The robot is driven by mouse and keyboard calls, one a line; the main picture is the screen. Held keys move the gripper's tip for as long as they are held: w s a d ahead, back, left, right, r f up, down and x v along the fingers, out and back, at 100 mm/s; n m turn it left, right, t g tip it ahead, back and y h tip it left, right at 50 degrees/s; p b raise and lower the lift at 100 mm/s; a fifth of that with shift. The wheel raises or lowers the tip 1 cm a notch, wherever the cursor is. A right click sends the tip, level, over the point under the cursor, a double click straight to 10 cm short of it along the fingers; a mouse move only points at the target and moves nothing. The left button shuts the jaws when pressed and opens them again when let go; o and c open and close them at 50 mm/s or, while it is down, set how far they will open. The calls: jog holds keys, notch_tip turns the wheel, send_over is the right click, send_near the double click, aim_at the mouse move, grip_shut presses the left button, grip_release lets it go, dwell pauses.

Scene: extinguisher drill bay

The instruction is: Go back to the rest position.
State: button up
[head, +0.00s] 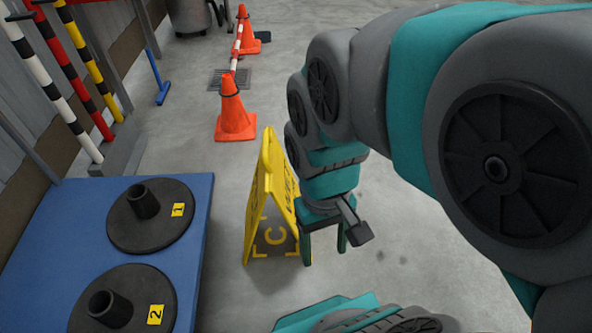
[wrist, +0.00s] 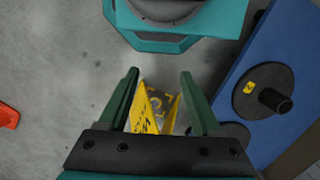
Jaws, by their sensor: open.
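My gripper (head: 323,250) hangs pointing down over the grey floor, with its two green fingers apart and nothing held between them. It also shows in the wrist view (wrist: 159,74), with the fingers spread. A yellow wet-floor sign (head: 268,205) stands upright just left of my gripper in the head view. In the wrist view the sign (wrist: 143,112) shows in the gap between the fingers, beyond them. I cannot tell whether the gripper touches it.
A blue platform (head: 190,262) at left carries black round bases with short posts, labelled 1 (head: 150,232) and 2 (head: 100,285). Orange cones (head: 235,118) stand farther back, and striped poles (head: 84,60) lean by the wall.

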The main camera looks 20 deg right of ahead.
jog(key=shift+s+f, duration=0.2)
jog(key=shift+s, duration=0.45)
notch_tip(320, 180, up, 3)
jog(key=p, duration=0.3)
dwell(0.5)
